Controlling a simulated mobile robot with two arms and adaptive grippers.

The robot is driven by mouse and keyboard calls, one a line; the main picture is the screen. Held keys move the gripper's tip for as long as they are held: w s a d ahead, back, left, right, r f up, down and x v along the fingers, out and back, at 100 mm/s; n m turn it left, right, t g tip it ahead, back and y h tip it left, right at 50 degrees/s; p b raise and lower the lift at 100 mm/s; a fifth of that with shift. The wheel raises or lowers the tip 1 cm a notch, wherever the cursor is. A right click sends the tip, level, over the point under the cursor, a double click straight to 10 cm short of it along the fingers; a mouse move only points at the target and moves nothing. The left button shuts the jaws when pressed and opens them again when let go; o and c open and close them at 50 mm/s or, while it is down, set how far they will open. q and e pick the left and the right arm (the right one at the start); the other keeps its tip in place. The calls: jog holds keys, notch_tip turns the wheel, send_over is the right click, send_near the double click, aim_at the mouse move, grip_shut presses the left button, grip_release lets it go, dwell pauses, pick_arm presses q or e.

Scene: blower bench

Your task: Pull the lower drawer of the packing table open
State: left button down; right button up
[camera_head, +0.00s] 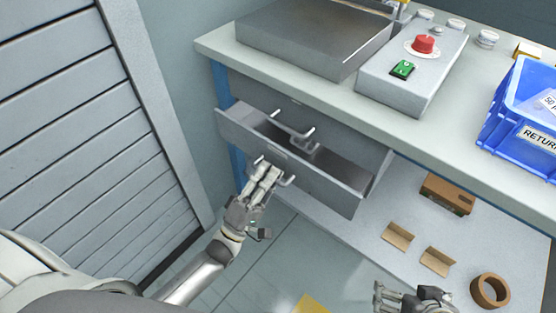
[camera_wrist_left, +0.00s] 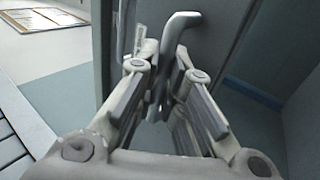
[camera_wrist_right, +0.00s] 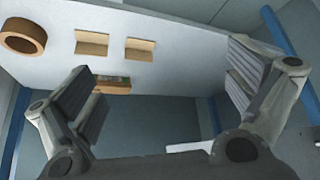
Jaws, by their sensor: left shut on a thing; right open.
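The lower drawer (camera_head: 325,188) of the packing table is partly pulled out, with its grey front standing forward and its inside showing from above. My left gripper (camera_head: 266,176) is shut on the lower drawer's bar handle (camera_head: 286,181). In the left wrist view the handle (camera_wrist_left: 180,24) runs down between the fingers; part of it is hidden by them. The upper drawer (camera_head: 270,98) looks closed, with its own handle (camera_head: 293,132) above the open one. My right gripper (camera_head: 398,297) is open and empty, in front of the lower shelf.
The worktop (camera_head: 330,98) carries a grey flat-topped unit (camera_head: 310,32), a control box with a red button (camera_head: 424,44) and a blue crate (camera_head: 515,108). The lower shelf (camera_head: 380,262) holds cardboard pieces (camera_head: 397,236), a small brown box (camera_head: 446,194) and a tape roll (camera_head: 490,291). A slatted shutter (camera_head: 80,130) stands left.

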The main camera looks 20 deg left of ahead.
pick_arm(q)
jog(key=s+a+p, duration=0.1)
jog(key=s+a, duration=0.1)
jog(key=s, duration=0.5)
jog(key=s+a+p, duration=0.2)
jog(key=s+a, duration=0.1)
jog(key=s, duration=0.4)
pick_arm(e)
jog(key=shift+s+d+f+g+h, duration=0.1)
jog(key=shift+s+d+f+g, duration=0.15)
jog(key=shift+s+g, duration=0.35)
jog(key=shift+s+d+f+g+h, duration=0.1)
jog(key=shift+s+d+f+g, duration=0.2)
jog(key=shift+s, duration=0.5)
jog(key=shift+s+d+f+g+h, duration=0.1)
jog(key=shift+s+f+g, duration=0.25)
jog(key=shift+s+g, duration=0.25)
pick_arm(q)
jog(key=shift+f, duration=0.1)
pick_arm(e)
jog(key=shift+s, duration=0.1)
pick_arm(q)
jog(key=c, duration=1.8)
grip_release()
jog(key=v, duration=1.2)
jog(key=shift+a, duration=0.1)
